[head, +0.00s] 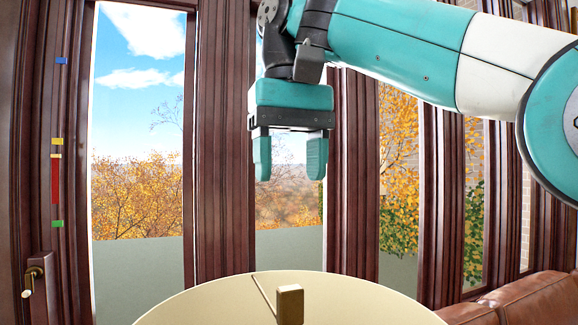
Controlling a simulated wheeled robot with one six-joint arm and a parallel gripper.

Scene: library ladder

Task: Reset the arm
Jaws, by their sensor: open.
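My gripper (290,160) hangs from my teal and white arm in the upper middle of the head view. Its two teal fingers point down and stand apart, with nothing between them. Through the gap I see the window and the autumn trees behind. The fingertips are well above a round cream surface (210,308) at the bottom of the view and do not touch it.
A brown leather seat (530,300) is at the lower right. Dark wooden window frames (222,140) line the back. A brass handle (31,280) is at the far left.

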